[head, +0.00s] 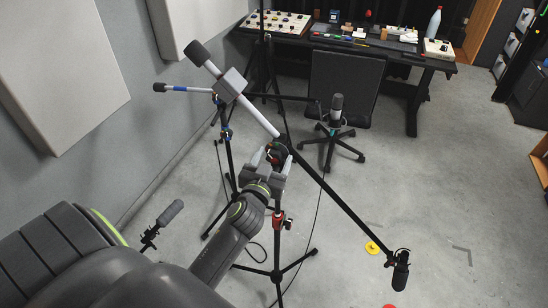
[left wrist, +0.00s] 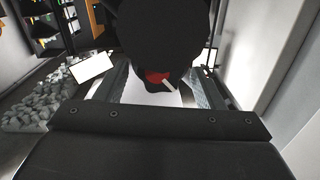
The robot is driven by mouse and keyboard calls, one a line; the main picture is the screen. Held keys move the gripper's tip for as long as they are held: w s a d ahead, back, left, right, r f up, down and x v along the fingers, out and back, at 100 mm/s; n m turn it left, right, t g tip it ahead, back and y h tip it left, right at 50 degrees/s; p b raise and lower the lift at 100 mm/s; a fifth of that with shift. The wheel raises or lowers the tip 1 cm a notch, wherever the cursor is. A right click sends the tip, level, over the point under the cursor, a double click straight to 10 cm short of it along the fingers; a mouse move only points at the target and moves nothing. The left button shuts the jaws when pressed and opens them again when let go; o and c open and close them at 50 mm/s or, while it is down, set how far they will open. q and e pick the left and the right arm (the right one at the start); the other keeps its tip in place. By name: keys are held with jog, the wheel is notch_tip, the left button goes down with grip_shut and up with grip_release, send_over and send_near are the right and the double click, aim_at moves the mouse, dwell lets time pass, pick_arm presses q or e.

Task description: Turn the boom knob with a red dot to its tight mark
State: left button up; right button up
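The boom knob (left wrist: 160,35) is a large black round shape at the top middle of the left wrist view. A red dot (left wrist: 157,77) shows at its lower edge, with a short white mark (left wrist: 169,86) just right of it. In the head view, the boom clamp (head: 281,150) sits where the boom (head: 330,192) crosses its stand. My left gripper (head: 268,163) is at this clamp, its fingers apart on either side of the knob. The knob hides the fingertips, and contact is not clear. My right gripper is not in view.
A microphone (head: 401,272) hangs at the boom's lower right end. A second stand with a blue-banded boom (head: 185,89) is behind on the left. A chair (head: 345,88) and a desk with mixers (head: 275,22) stand at the back. The floor at right is mostly clear.

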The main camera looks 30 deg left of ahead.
pick_arm(q)
jog(key=c, duration=1)
jog(key=shift+o, duration=0.2)
jog(key=shift+m, duration=0.3)
jog(key=m, duration=0.2)
jog(key=shift+m, duration=0.3)
jog(key=m, duration=0.4)
jog(key=shift+d+m+p, duration=0.1)
jog(key=shift+m+p, duration=0.2)
jog(key=shift+p, duration=0.05)
jog(key=o, duration=1)
jog(key=shift+w, duration=0.1)
jog(key=shift+c, duration=0.2)
